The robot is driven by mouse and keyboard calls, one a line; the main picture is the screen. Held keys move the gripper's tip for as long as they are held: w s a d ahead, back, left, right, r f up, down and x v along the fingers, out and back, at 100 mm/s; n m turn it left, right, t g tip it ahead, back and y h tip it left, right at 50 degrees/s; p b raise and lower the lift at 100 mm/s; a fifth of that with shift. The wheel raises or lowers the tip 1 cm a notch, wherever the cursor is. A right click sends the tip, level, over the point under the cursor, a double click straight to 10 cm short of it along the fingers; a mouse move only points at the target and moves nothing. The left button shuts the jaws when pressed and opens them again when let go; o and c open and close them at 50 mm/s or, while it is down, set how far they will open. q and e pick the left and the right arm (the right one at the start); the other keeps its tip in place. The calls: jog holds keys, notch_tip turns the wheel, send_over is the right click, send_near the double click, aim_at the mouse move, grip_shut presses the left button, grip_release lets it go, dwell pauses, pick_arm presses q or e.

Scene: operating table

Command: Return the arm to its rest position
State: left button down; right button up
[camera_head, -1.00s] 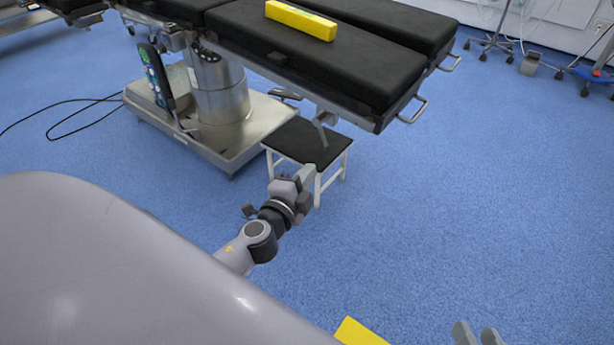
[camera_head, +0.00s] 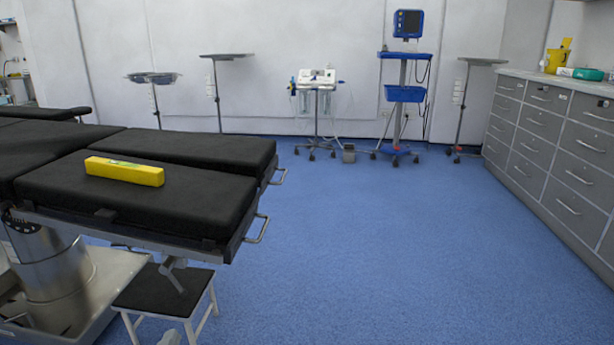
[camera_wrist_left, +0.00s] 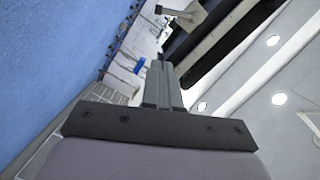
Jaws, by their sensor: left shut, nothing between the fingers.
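My left gripper shows only as a small grey tip (camera_head: 170,338) at the bottom edge of the head view, in front of the stool. In the left wrist view its two grey fingers (camera_wrist_left: 161,82) lie together, shut with nothing between them. The rest of my left arm is out of the head view. My right gripper is in neither view now.
The black operating table (camera_head: 225,198) is at left, bearing a yellow box (camera_head: 125,171). A stool (camera_head: 160,292) stands below its end. Grey drawers (camera_head: 560,150) line the right side. A blue monitor stand (camera_head: 403,93) stands at the back. The middle floor is clear.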

pick_arm(q)
jog(key=s+d+r+n+g+h, duration=0.2)
jog(key=s+d+n+g+h, duration=0.5)
jog(key=s+d, duration=1)
jog(key=s+a+r+n+y+p, duration=0.1)
jog(key=a+r+p, duration=0.3)
jog(key=p, duration=1.1)
jog(key=s+a+r+n+y+p, duration=0.1)
jog(key=a+r+p, duration=0.4)
jog(key=r+p, duration=0.6)
jog(key=p, duration=0.5)
jog(key=shift+t+y, duration=0.4)
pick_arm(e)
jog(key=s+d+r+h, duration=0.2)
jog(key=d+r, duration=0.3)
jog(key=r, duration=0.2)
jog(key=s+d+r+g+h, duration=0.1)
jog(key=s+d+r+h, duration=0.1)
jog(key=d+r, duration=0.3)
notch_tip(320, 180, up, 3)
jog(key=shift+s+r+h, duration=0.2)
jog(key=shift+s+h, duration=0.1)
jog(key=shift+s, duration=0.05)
